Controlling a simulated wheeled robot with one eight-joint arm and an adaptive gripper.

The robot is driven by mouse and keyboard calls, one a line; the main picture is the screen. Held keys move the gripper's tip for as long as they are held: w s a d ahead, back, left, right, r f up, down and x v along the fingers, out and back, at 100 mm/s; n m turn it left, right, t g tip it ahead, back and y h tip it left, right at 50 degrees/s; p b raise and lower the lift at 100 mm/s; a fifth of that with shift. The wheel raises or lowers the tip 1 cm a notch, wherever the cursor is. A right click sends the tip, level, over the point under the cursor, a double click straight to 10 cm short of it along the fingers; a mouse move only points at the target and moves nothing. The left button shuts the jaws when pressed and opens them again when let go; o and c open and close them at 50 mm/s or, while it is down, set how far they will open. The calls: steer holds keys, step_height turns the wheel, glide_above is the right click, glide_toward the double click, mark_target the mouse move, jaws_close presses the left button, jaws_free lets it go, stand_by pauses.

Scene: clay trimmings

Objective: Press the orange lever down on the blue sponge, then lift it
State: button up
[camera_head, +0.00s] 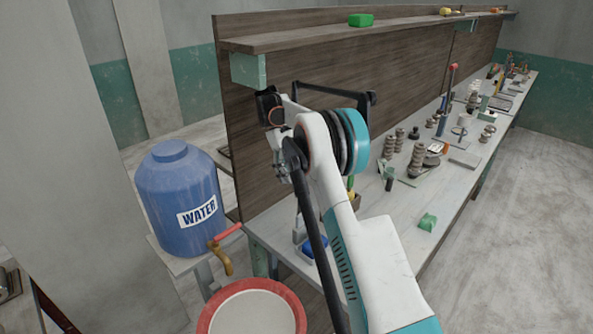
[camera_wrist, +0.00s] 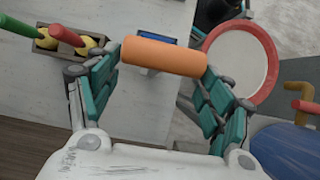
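The orange lever's handle (camera_wrist: 163,56) is a smooth cylinder. In the wrist view it lies crosswise in front of my gripper, its ends close to the two fingertips. My gripper (camera_wrist: 160,66) is open, its teal-padded fingers spread wide; I cannot tell whether they touch the handle. The blue sponge (camera_wrist: 157,37) shows partly behind the handle, which covers much of it. In the head view the sponge (camera_head: 315,246) sits near the bench's near end, partly hidden by my arm.
A wooden holder (camera_wrist: 46,42) with red- and green-handled tools is at left in the wrist view. A red-rimmed white basin (camera_head: 250,310) and a blue water barrel (camera_head: 178,190) stand beside the bench (camera_head: 400,235). A green lump (camera_head: 427,222) lies on the bench. A wooden panel (camera_head: 240,140) backs it.

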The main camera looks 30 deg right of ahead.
steer(key=shift+r, duration=0.1)
stand_by(0.3)
steer(key=v, duration=0.7)
steer(key=shift+r, duration=0.2)
steer(key=shift+w, duration=0.1)
